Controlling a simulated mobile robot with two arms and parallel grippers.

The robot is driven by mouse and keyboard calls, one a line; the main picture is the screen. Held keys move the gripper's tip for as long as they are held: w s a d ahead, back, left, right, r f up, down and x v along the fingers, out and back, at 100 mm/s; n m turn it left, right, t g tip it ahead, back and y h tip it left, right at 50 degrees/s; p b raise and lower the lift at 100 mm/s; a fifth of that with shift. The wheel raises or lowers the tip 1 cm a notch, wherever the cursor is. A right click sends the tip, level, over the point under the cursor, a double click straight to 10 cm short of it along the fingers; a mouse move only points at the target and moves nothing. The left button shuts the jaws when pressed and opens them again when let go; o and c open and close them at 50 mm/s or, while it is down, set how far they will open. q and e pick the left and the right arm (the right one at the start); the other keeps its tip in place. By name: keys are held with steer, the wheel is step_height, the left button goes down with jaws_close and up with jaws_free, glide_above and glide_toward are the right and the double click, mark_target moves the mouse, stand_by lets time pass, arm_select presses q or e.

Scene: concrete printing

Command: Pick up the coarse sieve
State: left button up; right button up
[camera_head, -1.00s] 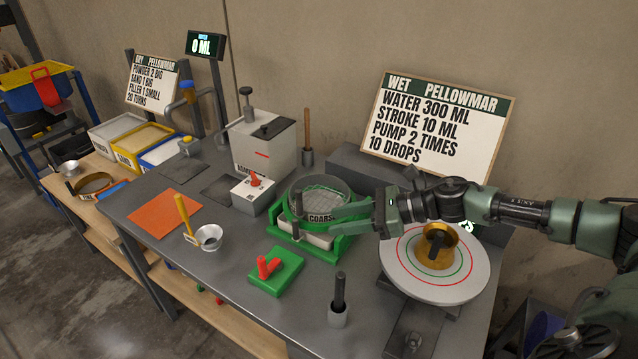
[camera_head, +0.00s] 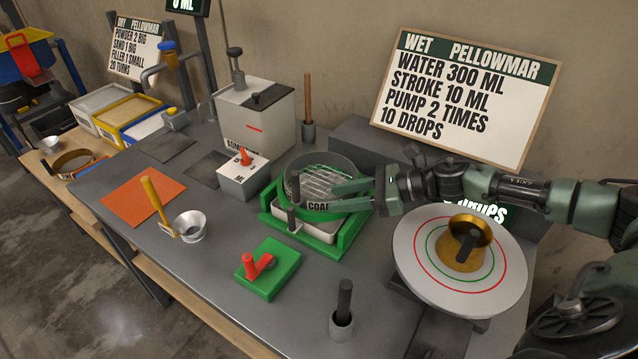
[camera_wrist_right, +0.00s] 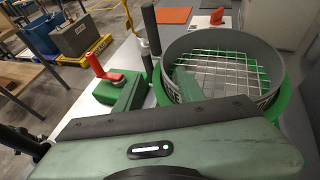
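The coarse sieve (camera_head: 320,180) is a round grey-walled ring with a wire mesh and a green lower rim. It sits on a green stand (camera_head: 348,236) over a pale tray, and its label is partly covered by my finger. It also shows in the right wrist view (camera_wrist_right: 265,50). My right gripper (camera_head: 336,196) is at the sieve's right front side with its green fingers apart. In the right wrist view one finger overlaps the sieve's wall and the other is outside it. I cannot tell whether they touch it. My left gripper is out of view.
A dark upright post (camera_head: 293,200) stands at the sieve's front left. A green block with a red lever (camera_head: 268,270) and a dark rod in a cup (camera_head: 343,310) are in front. A white turntable (camera_head: 420,250) is right; a white box (camera_head: 255,115) stands behind.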

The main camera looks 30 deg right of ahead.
mark_target(316, 200)
steer(key=p+x, duration=0.1)
steer(key=x, duration=0.1)
steer(key=p+x, duration=0.1)
steer(key=x, duration=0.1)
steer(key=p+x, duration=0.1)
steer(key=x, duration=0.1)
steer(key=shift+w+a+r+p, duration=0.1)
steer(key=shift+a+r+p, duration=0.05)
steer(key=shift+r+p, duration=0.2)
steer(key=shift+w+a+f, duration=0.25)
steer(key=shift+f, duration=0.1)
steer(key=shift+s, duration=0.1)
jaws_close()
steer(key=shift+s+a+f, duration=0.1)
steer(key=shift+s, duration=0.05)
stand_by(0.5)
